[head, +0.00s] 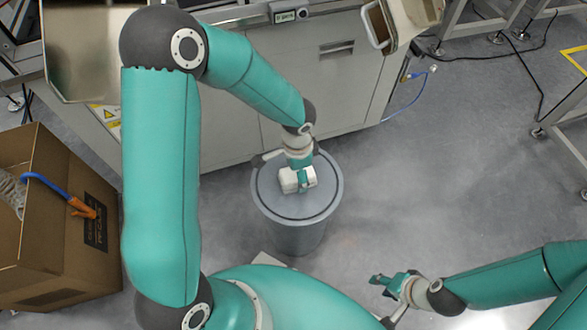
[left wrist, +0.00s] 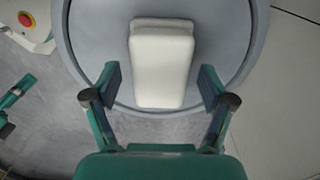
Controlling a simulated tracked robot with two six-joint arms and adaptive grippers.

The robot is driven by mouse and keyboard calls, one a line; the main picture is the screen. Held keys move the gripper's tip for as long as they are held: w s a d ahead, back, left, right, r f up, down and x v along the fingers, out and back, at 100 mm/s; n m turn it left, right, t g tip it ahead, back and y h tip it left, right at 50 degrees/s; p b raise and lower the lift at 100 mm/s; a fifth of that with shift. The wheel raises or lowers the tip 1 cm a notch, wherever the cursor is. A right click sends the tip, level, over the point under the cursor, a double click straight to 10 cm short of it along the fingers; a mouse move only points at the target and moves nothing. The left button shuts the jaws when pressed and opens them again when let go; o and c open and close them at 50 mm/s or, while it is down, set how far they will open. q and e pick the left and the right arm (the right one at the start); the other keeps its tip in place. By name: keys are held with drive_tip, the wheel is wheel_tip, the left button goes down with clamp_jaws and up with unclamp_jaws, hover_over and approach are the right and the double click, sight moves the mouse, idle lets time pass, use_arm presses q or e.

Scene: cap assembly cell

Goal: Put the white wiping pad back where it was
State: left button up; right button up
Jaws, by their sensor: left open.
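The white wiping pad (head: 289,182) lies flat on the round grey top of a drum-like stand (head: 299,238). In the left wrist view the pad (left wrist: 163,65) is a white block on the grey disc (left wrist: 222,40). My left gripper (head: 300,180) is over the stand, at the pad. Its fingers (left wrist: 160,78) are open, one on each side of the pad, with a visible gap on both sides. How high the fingertips are above the disc is hard to tell. My right gripper (head: 382,300) is apart from the stand, at the lower right, with its fingers spread and empty.
An open cardboard box (head: 60,235) with a blue and orange tool at its edge stands at the left. A grey cabinet (head: 335,85) is just behind the stand. Free floor (head: 450,170) lies to the right. A table frame is at the far right.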

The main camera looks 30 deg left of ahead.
use_arm(q)
wheel_tip(320, 180, up, 12)
drive_tip(key=p, duration=0.4)
idle(0.5)
